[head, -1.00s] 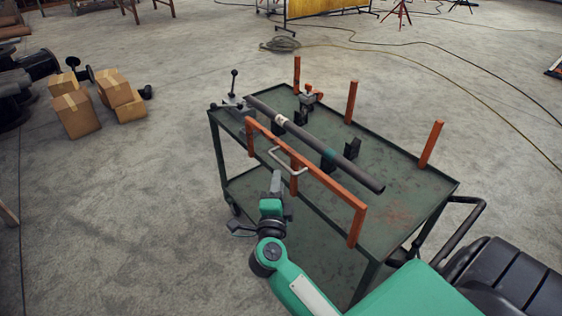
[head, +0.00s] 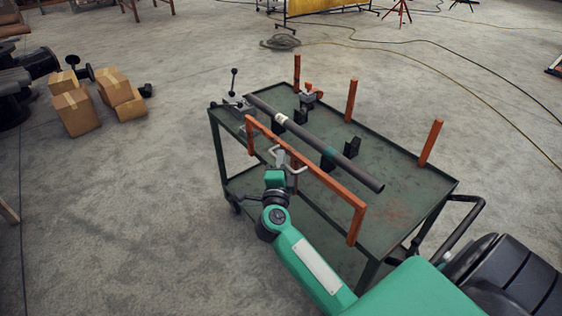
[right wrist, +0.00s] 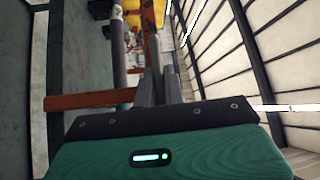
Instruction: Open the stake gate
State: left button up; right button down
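The stake gate is an orange rail (head: 320,178) with posts along the near long side of a green cart. A pale metal handle (head: 297,169) is fixed to its middle. My right gripper (head: 280,157) is at the left part of this handle, on the near side of the rail. In the right wrist view its two grey fingers (right wrist: 158,88) are close together, with an orange bar (right wrist: 85,101) to their left. I cannot tell whether they touch or hold the handle. My left gripper is not in view.
A grey pipe (head: 315,142) lies on supports on the cart (head: 400,195), just behind the gate. Orange stakes (head: 351,101) stand along the far side. A vise-like clamp (head: 234,100) is at the left end. Cardboard boxes (head: 76,112) sit on the floor at left.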

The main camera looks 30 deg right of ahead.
jog(key=shift+a+f, duration=0.1)
